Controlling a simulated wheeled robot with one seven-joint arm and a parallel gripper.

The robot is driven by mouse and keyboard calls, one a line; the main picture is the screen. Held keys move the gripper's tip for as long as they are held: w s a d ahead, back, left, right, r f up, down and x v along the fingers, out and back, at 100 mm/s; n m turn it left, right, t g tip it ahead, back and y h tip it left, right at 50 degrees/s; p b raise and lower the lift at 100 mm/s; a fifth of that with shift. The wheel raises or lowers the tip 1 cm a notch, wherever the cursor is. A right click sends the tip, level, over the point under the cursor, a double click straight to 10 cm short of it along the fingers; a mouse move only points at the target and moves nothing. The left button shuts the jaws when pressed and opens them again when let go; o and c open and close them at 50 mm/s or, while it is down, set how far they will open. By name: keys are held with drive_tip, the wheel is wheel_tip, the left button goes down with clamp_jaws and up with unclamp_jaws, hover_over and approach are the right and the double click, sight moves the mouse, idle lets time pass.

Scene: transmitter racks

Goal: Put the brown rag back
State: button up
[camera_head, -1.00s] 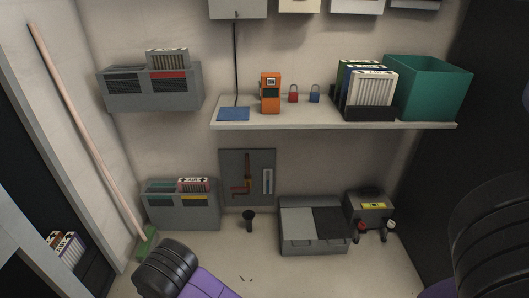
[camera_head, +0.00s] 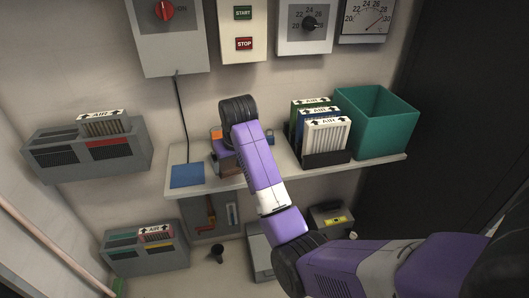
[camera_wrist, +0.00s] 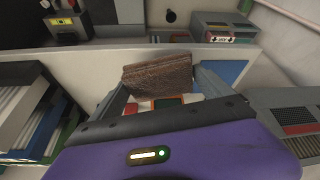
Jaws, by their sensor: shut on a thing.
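The brown rag (camera_wrist: 157,76) is a folded, rough-textured cloth. My gripper (camera_wrist: 162,84) is shut on it, with one finger on each side in the wrist view. In the head view my gripper (camera_head: 228,158) is over the shelf, between the blue pad and the file-like filters. The rag shows there only as a small brown patch (camera_head: 229,167), mostly hidden by my arm. An orange device (camera_head: 216,134) is partly hidden behind my gripper; I cannot tell whether the rag touches the shelf.
The shelf (camera_head: 250,180) holds a flat blue pad (camera_head: 187,175), upright AIR filters (camera_head: 325,138) in a black rack and a green bin (camera_head: 372,122). A grey wall box (camera_head: 88,150) hangs at left. Control boxes (camera_head: 243,30) are above. The blue pad's top looks bare.

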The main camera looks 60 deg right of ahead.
drive_tip(key=s+d+r+m+p, duration=0.35)
drive_tip(key=d+r+p, duration=0.35)
drive_tip(key=d+r, duration=0.6)
drive_tip(key=shift+n+g+h, duration=0.3)
drive_tip(key=shift+n, duration=0.15)
drive_tip(key=f, duration=0.6)
drive_tip(key=f+p, duration=0.1)
drive_tip(key=f, duration=0.6)
drive_tip(key=s+f, duration=0.1)
drive_tip(key=f, duration=0.6)
drive_tip(key=shift+d, duration=0.1)
drive_tip(key=shift+f, duration=0.15)
drive_tip(key=o, duration=0.9)
